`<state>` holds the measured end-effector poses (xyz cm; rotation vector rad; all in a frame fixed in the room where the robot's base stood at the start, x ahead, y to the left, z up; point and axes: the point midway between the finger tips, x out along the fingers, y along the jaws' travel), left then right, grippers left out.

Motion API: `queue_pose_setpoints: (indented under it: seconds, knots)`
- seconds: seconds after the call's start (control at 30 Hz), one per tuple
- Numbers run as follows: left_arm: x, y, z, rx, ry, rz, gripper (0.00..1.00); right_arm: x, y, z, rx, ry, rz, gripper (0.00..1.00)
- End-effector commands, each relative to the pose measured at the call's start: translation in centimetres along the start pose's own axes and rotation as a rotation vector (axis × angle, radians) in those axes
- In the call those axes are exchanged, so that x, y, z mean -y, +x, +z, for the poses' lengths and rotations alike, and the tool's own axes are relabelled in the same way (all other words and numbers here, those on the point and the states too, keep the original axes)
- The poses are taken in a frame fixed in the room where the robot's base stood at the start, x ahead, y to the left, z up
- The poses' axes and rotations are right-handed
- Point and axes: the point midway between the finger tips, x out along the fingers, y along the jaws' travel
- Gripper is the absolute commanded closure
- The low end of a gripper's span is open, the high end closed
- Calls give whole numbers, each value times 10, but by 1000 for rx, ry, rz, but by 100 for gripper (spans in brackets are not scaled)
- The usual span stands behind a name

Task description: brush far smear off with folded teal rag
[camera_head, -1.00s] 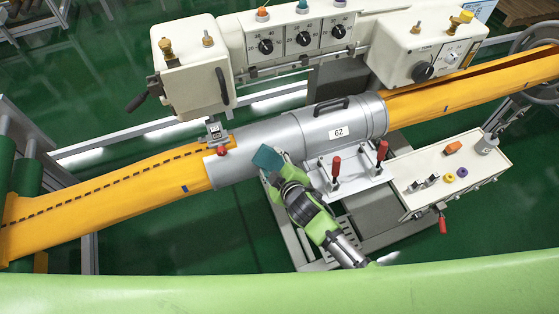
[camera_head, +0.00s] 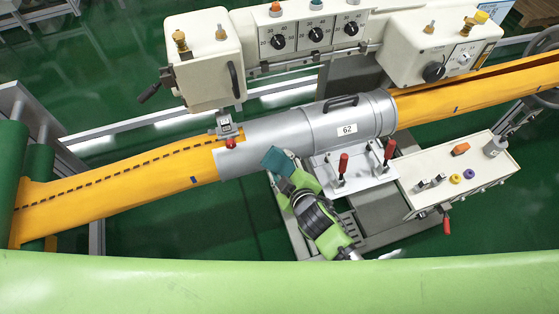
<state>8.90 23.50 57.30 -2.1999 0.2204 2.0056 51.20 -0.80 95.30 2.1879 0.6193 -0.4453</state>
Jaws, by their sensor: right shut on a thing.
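The folded teal rag (camera_head: 277,160) is held at the tip of my right gripper (camera_head: 288,176). The gripper is shut on it, and the arm reaches up from the lower middle. The rag is at the lower front side of the grey metal cylinder (camera_head: 300,132) marked 62; I cannot tell whether it touches. No smear can be made out on the cylinder or on the yellow felt tube (camera_head: 110,202). My left gripper is not in view.
A cream control box (camera_head: 203,58) and a dial panel stand behind the cylinder. Two red-handled clamps (camera_head: 342,165) rise close to the right of my gripper. Green floor is open at lower left.

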Motion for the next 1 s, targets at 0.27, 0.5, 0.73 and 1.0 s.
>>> queue_pose_setpoints:
  seconds: [0.27,0.5,0.73,1.0]
  knots:
    - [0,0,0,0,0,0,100,0,-8,-1,-1,1,0,74]
    - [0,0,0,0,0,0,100,0,-12,-1,-1,1,0,74]
    - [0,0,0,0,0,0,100,1,-32,0,-1,0,-1,74]
    - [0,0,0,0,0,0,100,0,-38,-1,-2,0,0,74]
